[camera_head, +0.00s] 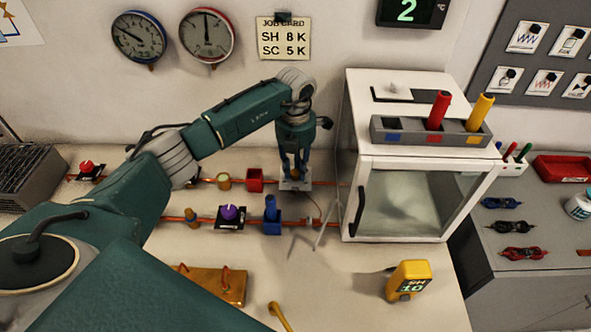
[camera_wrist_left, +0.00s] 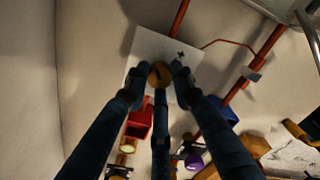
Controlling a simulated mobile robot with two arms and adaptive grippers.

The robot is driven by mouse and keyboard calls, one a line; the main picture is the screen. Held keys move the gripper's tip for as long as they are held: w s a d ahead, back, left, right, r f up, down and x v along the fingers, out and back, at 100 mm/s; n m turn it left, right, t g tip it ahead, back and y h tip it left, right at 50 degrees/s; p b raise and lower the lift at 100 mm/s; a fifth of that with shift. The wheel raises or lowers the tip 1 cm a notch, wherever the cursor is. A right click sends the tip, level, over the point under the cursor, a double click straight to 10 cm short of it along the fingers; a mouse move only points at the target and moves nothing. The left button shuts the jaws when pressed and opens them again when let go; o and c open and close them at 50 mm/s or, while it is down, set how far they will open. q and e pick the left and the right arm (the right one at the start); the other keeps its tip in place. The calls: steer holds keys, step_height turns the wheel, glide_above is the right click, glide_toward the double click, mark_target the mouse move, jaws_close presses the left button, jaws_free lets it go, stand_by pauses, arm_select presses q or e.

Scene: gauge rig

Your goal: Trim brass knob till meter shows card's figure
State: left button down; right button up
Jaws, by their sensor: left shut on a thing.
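My left gripper (camera_head: 295,172) reaches down and is shut on the brass knob. In the left wrist view the brass knob (camera_wrist_left: 159,72) has a dark pointer mark and sits between the fingertips on a white plate (camera_wrist_left: 146,47). In the head view the fingers mostly hide the knob. The yellow meter (camera_head: 408,271) stands on the bench at the right front and reads "SH 10". The job card (camera_head: 284,38) on the wall reads "SH 8 K" and "SC 5 K". My right gripper is not in view.
Red pipes carry other fittings, including a purple knob (camera_head: 230,213), a blue valve (camera_head: 271,209) and a red block (camera_head: 255,179). A white cabinet (camera_head: 466,164) stands right of the gripper. Two dials (camera_head: 139,38) hang on the wall, and a display (camera_head: 410,11) shows "2".

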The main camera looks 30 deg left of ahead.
mark_target(296, 173)
arm_select(q)
steer(key=shift+n, duration=1)
steer(key=c, duration=1.5)
jaws_free()
steer(key=shift+o, duration=0.2)
steer(key=shift+r, duration=0.15)
step_height(296, 173, up, 12)
steer(key=shift+f, duration=0.2)
